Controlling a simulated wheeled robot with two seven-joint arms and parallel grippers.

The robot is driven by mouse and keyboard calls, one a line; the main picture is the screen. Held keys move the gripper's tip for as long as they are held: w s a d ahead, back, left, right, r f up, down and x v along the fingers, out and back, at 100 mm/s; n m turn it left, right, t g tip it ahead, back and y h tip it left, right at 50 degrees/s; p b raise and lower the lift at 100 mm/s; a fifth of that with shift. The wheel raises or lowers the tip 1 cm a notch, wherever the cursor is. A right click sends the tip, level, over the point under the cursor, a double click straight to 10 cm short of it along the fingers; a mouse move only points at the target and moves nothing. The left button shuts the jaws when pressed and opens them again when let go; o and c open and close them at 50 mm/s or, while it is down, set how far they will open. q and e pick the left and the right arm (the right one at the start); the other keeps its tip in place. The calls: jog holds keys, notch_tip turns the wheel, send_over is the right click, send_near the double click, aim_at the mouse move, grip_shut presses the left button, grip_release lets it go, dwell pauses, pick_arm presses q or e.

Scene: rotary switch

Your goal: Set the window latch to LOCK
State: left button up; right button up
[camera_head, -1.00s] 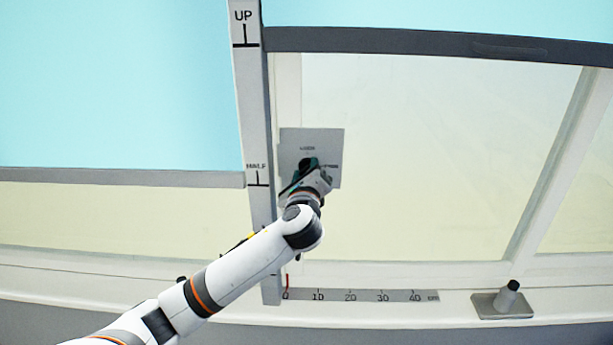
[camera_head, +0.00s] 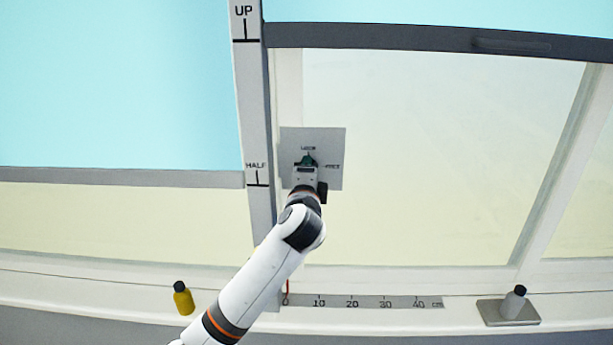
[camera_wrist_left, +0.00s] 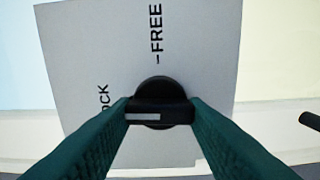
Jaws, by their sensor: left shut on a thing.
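The latch is a grey plate (camera_head: 335,140) on the window, with a LOCK label (camera_head: 308,148) at its top and a FREE label (camera_head: 332,167) at its right. In the left wrist view, a round black knob (camera_wrist_left: 155,92) with a bar stands on the plate. A white stripe on the bar points left, toward the LOCK label, which is partly hidden by a finger. My left gripper (camera_head: 308,160) is at the plate. In its wrist view, the green fingertips (camera_wrist_left: 160,112) are shut on the knob's bar from both sides. My right gripper is out of view.
A vertical strip (camera_head: 250,110) marked UP and HALF stands left of the plate. The window right of the plate is clear.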

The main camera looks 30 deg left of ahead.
pick_arm(q)
jog(key=shift+n, duration=0.4)
jog(key=o, duration=1)
jog(key=b+v, duration=0.3)
jog(key=v, duration=0.9)
jog(key=shift+s, duration=0.1)
